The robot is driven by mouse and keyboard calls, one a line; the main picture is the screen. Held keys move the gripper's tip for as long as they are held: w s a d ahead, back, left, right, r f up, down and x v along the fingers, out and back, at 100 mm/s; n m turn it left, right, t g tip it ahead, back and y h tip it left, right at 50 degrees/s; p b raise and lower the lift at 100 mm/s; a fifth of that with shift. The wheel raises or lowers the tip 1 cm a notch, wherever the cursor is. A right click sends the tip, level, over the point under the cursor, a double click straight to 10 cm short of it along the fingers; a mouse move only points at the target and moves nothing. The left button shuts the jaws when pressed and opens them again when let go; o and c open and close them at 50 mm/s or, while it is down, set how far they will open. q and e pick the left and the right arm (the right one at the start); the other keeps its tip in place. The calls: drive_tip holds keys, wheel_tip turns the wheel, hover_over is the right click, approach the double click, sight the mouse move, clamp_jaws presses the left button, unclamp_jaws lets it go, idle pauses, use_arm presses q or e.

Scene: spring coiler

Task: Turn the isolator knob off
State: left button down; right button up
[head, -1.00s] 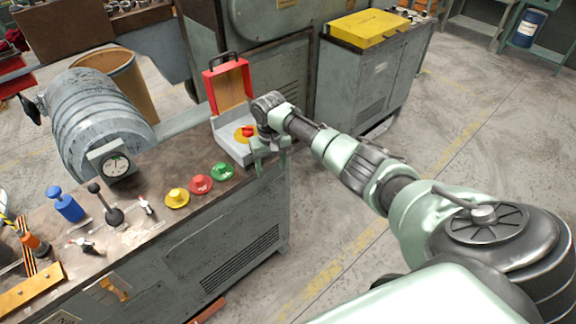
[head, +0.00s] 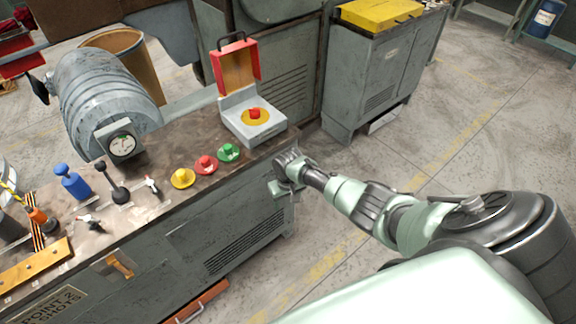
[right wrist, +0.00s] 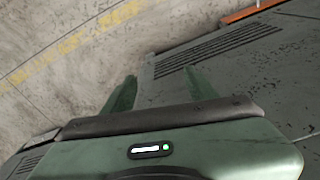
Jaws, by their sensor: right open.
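My right gripper (head: 281,188) is below the bench top by the cabinet's right end, well right of the orange handle. In the right wrist view its two fingers (right wrist: 158,90) are apart with nothing between them. My left gripper is out of view.
Yellow (head: 182,178), red (head: 206,165) and green (head: 228,152) buttons stand on the bench top (head: 185,135). Several levers stand further left. An orange bar (head: 200,301) sticks out at the cabinet's foot. The floor (head: 350,255) in front is clear.

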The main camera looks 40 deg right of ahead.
drive_tip(key=shift+s+a+f, duration=0.15)
drive_tip(key=shift+s+f, duration=0.45)
drive_tip(key=shift+f, duration=0.3)
drive_tip(key=shift+f, duration=0.1)
drive_tip(key=s+a+f+n, duration=0.1)
drive_tip(key=s+a+f, duration=0.1)
drive_tip(key=s+f, duration=0.65)
drive_tip(key=s+a+f+n, duration=0.15)
drive_tip(key=s+f, duration=0.35)
drive_tip(key=s, duration=0.6)
drive_tip(key=s+a+f+n, duration=0.1)
drive_tip(key=s+a+f, duration=0.2)
drive_tip(key=s+f, duration=0.45)
drive_tip(key=s+a, duration=0.2)
drive_tip(key=s, duration=0.6)
drive_tip(key=s+a+f, duration=0.1)
drive_tip(key=s, duration=0.8)
drive_tip(key=shift+s+a+f+n, duration=0.15)
drive_tip(key=shift+a+f+n, duration=0.05)
drive_tip(key=shift+a+n, duration=0.25)
